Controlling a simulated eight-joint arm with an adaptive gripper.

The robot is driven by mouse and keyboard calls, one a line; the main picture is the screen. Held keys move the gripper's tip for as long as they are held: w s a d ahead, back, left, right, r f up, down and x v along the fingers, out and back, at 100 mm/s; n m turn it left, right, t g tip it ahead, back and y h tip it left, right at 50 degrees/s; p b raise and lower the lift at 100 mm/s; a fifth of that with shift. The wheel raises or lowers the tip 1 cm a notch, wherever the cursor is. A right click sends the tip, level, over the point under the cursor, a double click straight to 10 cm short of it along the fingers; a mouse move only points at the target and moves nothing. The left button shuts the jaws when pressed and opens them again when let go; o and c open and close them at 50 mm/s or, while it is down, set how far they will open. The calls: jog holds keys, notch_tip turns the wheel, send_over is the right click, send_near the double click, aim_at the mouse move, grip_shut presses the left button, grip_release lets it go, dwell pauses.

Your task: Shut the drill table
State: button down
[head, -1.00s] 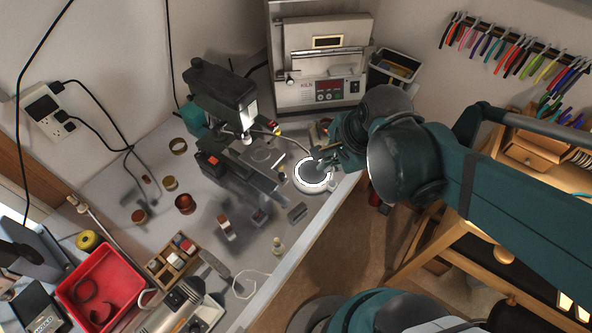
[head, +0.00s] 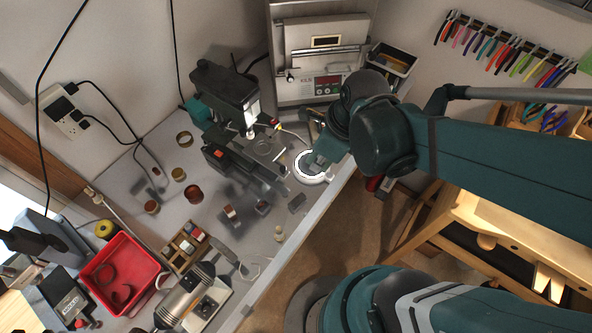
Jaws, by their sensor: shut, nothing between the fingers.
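The drill press (head: 225,92) stands on the bench against the back wall, with a dark head and a pale, bright chuck area. Its grey drill table (head: 266,149) lies low under the chuck, with a dark slide running forward to the right. My gripper (head: 313,164) is to the right of the drill table, apart from it, over a round disc with a bright white ring (head: 299,175). The gripper is shut and empty. My wrist and arm hide part of its fingers and of the bench edge.
A kiln (head: 318,55) stands behind, with a grey bin (head: 392,58) to its right. Several small rings and blocks lie left and in front of the press. A red tray (head: 118,277) and a wooden compartment box (head: 183,245) are at the front left.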

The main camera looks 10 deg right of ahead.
aim_at(283, 167)
jog(key=shift+f, duration=0.2)
jog(key=w+a+f+b, duration=0.1)
jog(key=w+a+f, duration=0.2)
jog(key=f, duration=0.6)
jog(key=shift+w+a+f, duration=0.25)
jog(key=shift+w+a, duration=0.1)
jog(key=shift+a, duration=0.75)
dwell(0.4)
dwell(0.3)
jog(key=w+a+b, duration=0.2)
jog(key=w+a, duration=0.1)
jog(key=shift+w+a+f, duration=0.1)
jog(key=shift+w+a, duration=0.2)
jog(key=shift+w, duration=0.05)
jog(key=shift+w+a, duration=0.3)
jog(key=shift+r, duration=0.2)
jog(key=shift+d, duration=0.1)
